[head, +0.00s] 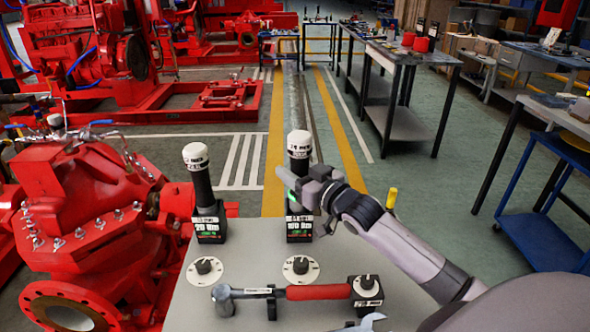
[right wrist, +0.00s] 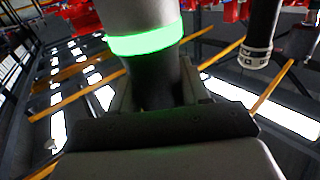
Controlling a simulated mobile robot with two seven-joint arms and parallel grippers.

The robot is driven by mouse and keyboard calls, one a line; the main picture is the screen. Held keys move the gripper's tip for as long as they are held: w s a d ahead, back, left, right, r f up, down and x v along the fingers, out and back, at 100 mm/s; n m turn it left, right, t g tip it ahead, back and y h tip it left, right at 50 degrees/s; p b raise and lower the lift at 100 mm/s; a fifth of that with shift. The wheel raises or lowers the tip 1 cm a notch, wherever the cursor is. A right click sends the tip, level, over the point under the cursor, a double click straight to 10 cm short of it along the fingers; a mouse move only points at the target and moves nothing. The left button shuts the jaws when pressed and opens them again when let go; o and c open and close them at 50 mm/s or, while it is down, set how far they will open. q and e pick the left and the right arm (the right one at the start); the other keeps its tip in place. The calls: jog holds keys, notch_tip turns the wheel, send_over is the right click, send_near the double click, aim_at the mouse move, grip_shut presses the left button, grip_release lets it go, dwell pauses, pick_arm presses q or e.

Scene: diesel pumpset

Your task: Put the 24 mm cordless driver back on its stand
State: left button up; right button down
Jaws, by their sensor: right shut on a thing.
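The 24 mm driver (head: 299,144), with a white labelled top and dark body, is upright at the middle of the grey bench top (head: 245,247). My right gripper (head: 308,192) is shut on its body and hides much of it. Below it is a black box with a green display (head: 300,230), apparently its stand; whether they touch is hidden. In the right wrist view, my gripper's jaws (right wrist: 160,88) close around a dark part, beside a pale piece with a glowing green band. My left gripper is out of view.
A similar white-topped driver (head: 197,172) stands to the left on its own black box. In front lie two round dials (head: 204,269), a red-handled wrench (head: 318,292) and a knobbed box (head: 366,290). A red pump (head: 85,215) flanks the bench on the left.

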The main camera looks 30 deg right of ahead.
jog(key=shift+r, duration=0.15)
jog(key=shift+f+b, duration=0.55)
jog(key=shift+f, duration=0.5)
dwell(0.5)
jog(key=c, duration=0.5)
grip_release()
jog(key=shift+o, duration=0.2)
jog(key=shift+f, duration=0.2)
jog(key=s, duration=0.7)
jog(key=shift+d+r, duration=0.2)
jog(key=shift+d, duration=0.2)
jog(key=shift+d, duration=0.1)
